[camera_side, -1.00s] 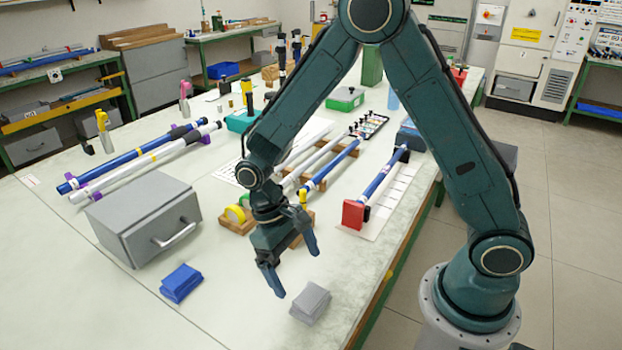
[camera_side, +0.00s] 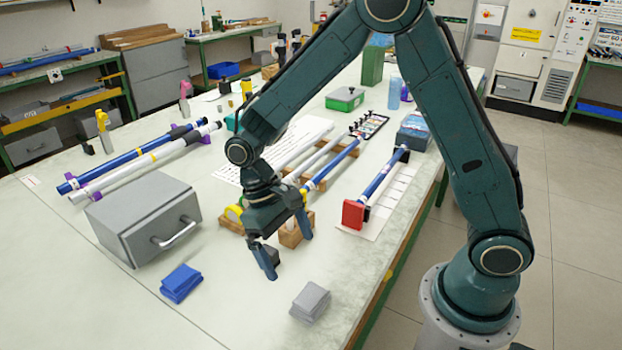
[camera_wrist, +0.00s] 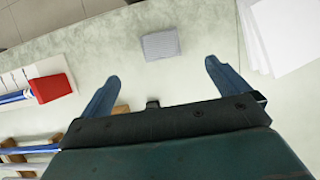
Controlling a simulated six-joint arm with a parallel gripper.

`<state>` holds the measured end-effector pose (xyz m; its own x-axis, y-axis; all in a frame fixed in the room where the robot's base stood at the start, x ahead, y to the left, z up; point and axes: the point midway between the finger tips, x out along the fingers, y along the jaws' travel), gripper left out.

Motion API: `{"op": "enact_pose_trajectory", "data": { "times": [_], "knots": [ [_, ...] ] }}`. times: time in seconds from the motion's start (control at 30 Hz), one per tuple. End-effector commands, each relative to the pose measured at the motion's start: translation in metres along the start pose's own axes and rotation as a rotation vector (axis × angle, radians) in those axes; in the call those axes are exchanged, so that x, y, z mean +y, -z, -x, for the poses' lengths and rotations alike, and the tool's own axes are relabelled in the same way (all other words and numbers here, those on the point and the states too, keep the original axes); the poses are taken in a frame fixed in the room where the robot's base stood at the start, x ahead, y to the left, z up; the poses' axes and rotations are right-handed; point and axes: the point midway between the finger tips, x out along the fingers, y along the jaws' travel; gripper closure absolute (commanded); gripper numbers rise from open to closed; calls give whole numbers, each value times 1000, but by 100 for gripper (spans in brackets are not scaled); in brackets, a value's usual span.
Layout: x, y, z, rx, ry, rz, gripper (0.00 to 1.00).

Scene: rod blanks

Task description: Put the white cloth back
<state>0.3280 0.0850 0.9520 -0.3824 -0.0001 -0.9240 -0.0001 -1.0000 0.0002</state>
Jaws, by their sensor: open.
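The white cloth (camera_side: 311,302) looks pale grey. It lies folded in a small stack on the bench near its front edge, and it also shows in the wrist view (camera_wrist: 160,44) at the top middle. My gripper (camera_side: 289,256) is above the bench, up and left of the cloth in the side view. Its jaws are spread with nothing between them. In the wrist view the cloth lies beyond the fingertips (camera_wrist: 162,72), apart from them. A blue folded cloth (camera_side: 181,282) lies to the left.
A grey drawer box (camera_side: 140,222) stands at the left. Rods with a red end block (camera_side: 353,214) and wooden blocks (camera_side: 296,232) lie behind my gripper. White sheets (camera_wrist: 283,32) show at the wrist view's top right. The bench around both cloths is clear.

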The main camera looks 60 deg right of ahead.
Motion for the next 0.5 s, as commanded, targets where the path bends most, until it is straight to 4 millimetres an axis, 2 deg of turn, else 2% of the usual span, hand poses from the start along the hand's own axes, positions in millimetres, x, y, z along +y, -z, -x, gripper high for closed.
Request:
{"op": "enact_pose_trajectory", "data": {
  "times": [0.27,0.5],
  "knots": [
    [5,-9,16,48,9,3,0],
    [18,-34,51,167,27,7,0]
  ]
}}
